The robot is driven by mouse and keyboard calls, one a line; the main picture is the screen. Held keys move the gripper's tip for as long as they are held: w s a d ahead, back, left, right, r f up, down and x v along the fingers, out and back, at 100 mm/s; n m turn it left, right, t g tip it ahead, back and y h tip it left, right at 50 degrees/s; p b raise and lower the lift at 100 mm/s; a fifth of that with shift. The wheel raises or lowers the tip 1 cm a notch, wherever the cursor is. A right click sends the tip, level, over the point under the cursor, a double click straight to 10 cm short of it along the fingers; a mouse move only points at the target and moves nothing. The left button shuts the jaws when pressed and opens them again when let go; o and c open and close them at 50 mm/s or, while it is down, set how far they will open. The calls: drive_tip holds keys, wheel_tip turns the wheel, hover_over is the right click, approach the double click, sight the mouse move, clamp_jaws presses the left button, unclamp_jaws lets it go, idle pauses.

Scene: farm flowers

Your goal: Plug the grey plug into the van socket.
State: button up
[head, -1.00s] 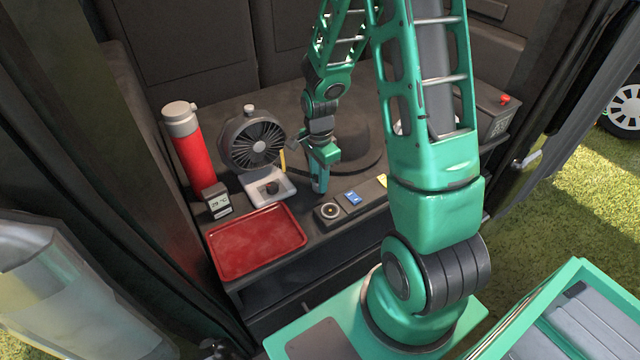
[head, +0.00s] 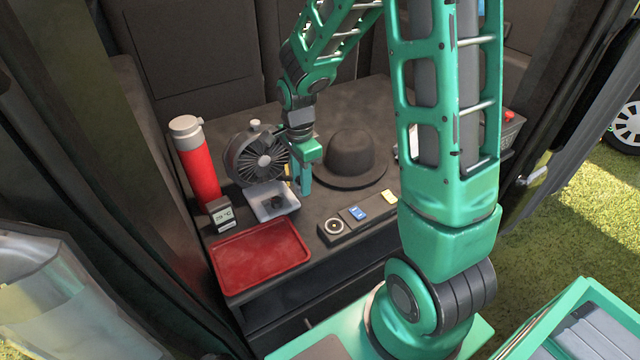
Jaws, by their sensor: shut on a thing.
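My gripper (head: 305,184) points down above the counter, just right of the white tray and in front of the fan. It is shut on what appears to be the grey plug, which the fingers almost wholly hide. The round, pale-ringed van socket (head: 333,226) is at the left end of a dark panel (head: 344,234) on the counter's front part. My gripper is behind and left of the socket, apart from it. The socket's face is uncovered.
The fan (head: 257,158) stands behind the white tray (head: 260,212), which holds a dark item (head: 277,203). A red tray (head: 262,256), a small display (head: 222,216) and a red flask (head: 197,170) are left. A dark hat (head: 352,158) is behind right. The panel also bears a blue switch (head: 356,212).

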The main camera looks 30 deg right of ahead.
drive_tip(key=a+r, duration=0.3)
drive_tip(key=a, duration=0.2)
drive_tip(key=shift+w+a, duration=0.15)
drive_tip(key=shift+w, duration=0.1)
